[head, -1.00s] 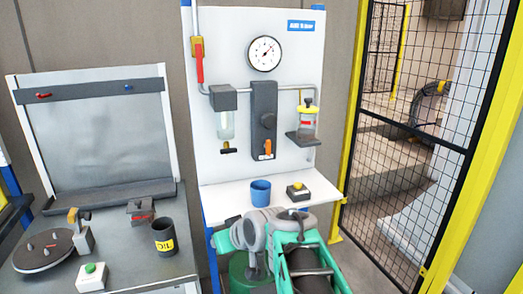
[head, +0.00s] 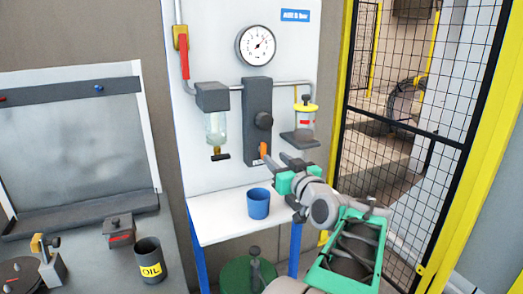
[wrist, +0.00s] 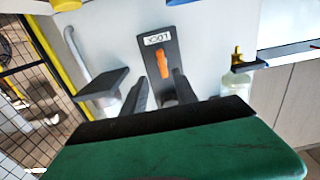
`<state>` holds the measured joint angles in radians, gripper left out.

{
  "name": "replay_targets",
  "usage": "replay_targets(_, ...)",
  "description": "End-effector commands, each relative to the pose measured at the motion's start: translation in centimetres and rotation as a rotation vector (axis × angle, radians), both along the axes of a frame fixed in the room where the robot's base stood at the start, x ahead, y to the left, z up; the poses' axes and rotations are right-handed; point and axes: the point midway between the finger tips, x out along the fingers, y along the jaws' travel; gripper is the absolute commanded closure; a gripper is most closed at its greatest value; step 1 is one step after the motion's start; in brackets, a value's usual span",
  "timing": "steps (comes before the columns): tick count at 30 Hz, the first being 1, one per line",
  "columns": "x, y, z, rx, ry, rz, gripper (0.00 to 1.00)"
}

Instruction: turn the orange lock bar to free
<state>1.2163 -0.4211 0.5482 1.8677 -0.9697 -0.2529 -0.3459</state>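The orange lock bar (head: 263,149) sits low on the dark upright block (head: 257,100) on the white panel. In the head view it stands nearly upright, with a slight tilt. In the wrist view the lock bar (wrist: 162,64) lies beside a white label reading LOCK (wrist: 157,39). My gripper (head: 276,160) is just right of and below the bar in the head view. In the wrist view my gripper (wrist: 160,80) has its two dark fingers apart, with the bar ahead between them. I see no contact with the bar.
A gauge (head: 256,45) and a red-handled valve (head: 183,54) are above. A clear bowl (head: 216,128) hangs left and a yellow-capped jar (head: 306,118) stands right of the block. A blue cup (head: 258,203) stands on the white shelf (head: 225,213) below.

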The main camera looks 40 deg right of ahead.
Motion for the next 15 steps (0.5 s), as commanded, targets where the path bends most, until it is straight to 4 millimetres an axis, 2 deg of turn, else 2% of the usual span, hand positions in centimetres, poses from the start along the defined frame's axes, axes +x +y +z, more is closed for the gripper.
replay_targets(3,2.7,-0.1,0.2,0.003,0.002,0.013,0.65)
replay_targets(7,5.1,-0.7,0.1,0.003,0.003,0.014,0.65)
replay_targets(10,6.1,-1.1,0.1,0.002,0.002,0.011,0.65)
replay_targets(15,6.5,-1.4,0.0,0.0,0.001,0.007,0.65)
